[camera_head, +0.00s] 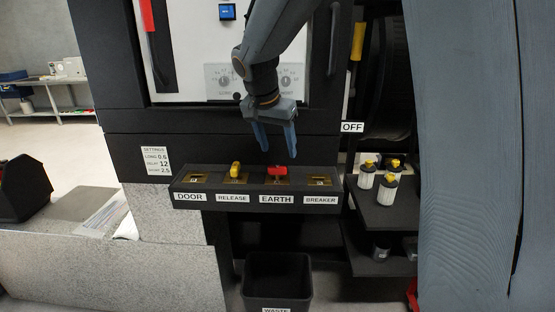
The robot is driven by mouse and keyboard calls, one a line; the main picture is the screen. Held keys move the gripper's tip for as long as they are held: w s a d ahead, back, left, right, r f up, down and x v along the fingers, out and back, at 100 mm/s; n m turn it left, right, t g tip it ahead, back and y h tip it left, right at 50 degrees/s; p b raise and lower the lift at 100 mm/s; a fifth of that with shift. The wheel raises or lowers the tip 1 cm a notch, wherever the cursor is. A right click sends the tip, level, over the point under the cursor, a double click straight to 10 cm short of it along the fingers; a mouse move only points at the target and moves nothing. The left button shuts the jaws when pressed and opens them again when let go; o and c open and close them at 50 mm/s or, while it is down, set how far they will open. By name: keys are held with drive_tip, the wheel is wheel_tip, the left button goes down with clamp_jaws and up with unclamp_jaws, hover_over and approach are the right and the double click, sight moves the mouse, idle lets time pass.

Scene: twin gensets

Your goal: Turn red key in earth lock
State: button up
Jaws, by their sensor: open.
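The red key (277,171) sits in the lock above the EARTH label (276,199) on the black key shelf (256,183). My gripper (277,152) hangs above the shelf with its two blue fingers pointing down. It is open and empty. The fingertips look just above and behind the red key in the picture; I cannot tell the exact gap. A yellow key (235,172) stands in the RELEASE lock to the left. The DOOR lock (195,179) and BREAKER lock (319,181) show no key.
A black waste bin (277,280) stands below the shelf. Several white, yellow-topped bottles (387,190) stand on a side shelf at right. The black cabinet with a white panel (180,60) is behind my arm. An OFF label (352,127) is at right.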

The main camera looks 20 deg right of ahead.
sight(277, 165)
drive_tip(key=n+p, duration=0.1)
drive_tip(key=s+n+y+p, duration=0.1)
drive_tip(key=n, duration=0.1)
drive_tip(key=s+n+t+p, duration=0.1)
drive_tip(key=p, duration=0.1)
drive_tip(key=shift+a+f+n+y, duration=0.3)
drive_tip(key=shift+f, duration=0.35)
drive_tip(key=shift+b+x, duration=1.75)
drive_tip(key=shift+x, duration=0.85)
drive_tip(key=shift+c, duration=0.2)
